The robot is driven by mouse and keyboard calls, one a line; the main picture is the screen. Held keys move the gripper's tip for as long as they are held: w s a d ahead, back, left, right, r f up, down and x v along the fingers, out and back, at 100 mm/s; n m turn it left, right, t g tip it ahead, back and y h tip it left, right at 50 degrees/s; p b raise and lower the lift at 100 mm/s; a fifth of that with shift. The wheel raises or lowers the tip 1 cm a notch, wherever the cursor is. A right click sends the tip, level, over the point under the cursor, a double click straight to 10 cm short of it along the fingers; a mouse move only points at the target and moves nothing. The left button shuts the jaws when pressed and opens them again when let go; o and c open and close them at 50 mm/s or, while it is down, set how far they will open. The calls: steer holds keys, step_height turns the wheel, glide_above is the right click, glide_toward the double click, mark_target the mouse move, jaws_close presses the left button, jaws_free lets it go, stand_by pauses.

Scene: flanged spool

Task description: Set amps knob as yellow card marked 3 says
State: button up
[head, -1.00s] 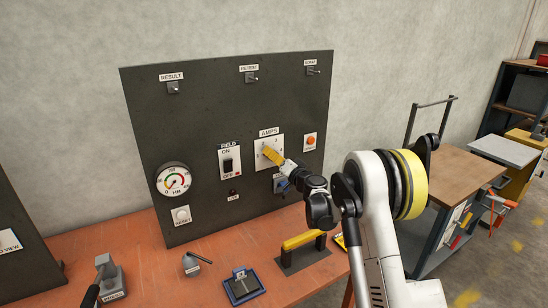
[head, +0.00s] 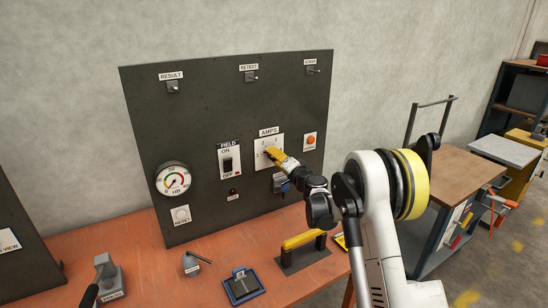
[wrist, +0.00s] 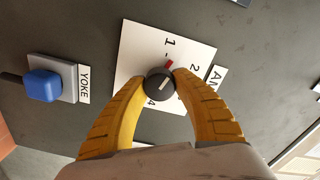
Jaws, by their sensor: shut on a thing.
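The amps knob (wrist: 160,84) is a round black knob with a white line and a red pointer, on a white dial plate (wrist: 130,66). In the wrist view the red pointer lies near the 1, on the side toward the 2. My gripper (wrist: 160,82) has its two yellow fingers closed on opposite sides of the knob. In the head view my gripper (head: 270,153) covers most of the knob and part of the dial plate (head: 268,141). No yellow card with a readable 3 shows.
The grey panel also carries the field switch (head: 228,163), an orange button (head: 310,141), a gauge (head: 173,180) and the blue yoke control (wrist: 43,85) beside the dial. A yellow-handled block (head: 303,240) and a blue-edged tray (head: 241,286) sit on the red bench (head: 200,250) below.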

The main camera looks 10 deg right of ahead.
steer(key=m, duration=0.4)
steer(key=shift+m, duration=0.3)
steer(key=shift+m+b, duration=0.35)
steer(key=shift+m, duration=1.55)
steer(key=o, duration=1.2)
steer(key=v, duration=1.2)
